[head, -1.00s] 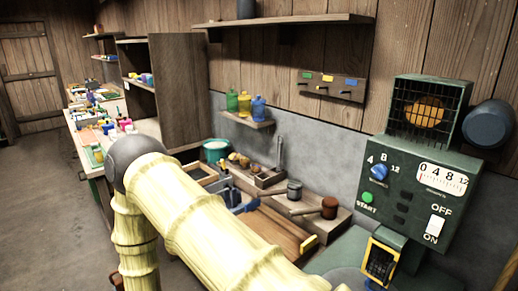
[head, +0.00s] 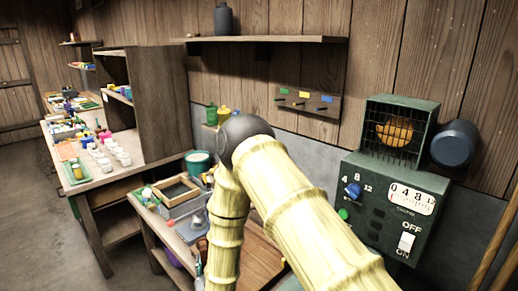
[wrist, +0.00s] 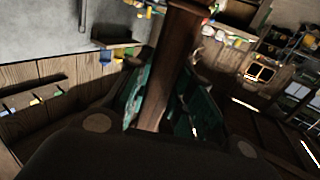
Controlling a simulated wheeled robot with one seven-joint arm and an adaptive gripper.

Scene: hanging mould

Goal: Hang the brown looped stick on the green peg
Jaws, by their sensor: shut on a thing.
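The green-marked peg (head: 281,98) is the leftmost of the pegs on a wooden rail (head: 306,104) on the plank wall in the head view. My gripper (wrist: 158,108) is shut on the brown stick (wrist: 176,52) in the wrist view, its green pads on either side. In the head view my arm hides the gripper and the stick. The wrist view is roughly upside down; the peg rail (wrist: 22,106) shows at its left, apart from the stick.
Pegs with yellow (head: 304,94) and blue (head: 327,98) labels stand right of the green one. A long shelf (head: 262,39) with a dark bottle (head: 223,18) is above. A green control box (head: 393,209) with a caged lamp (head: 394,132) is to the right.

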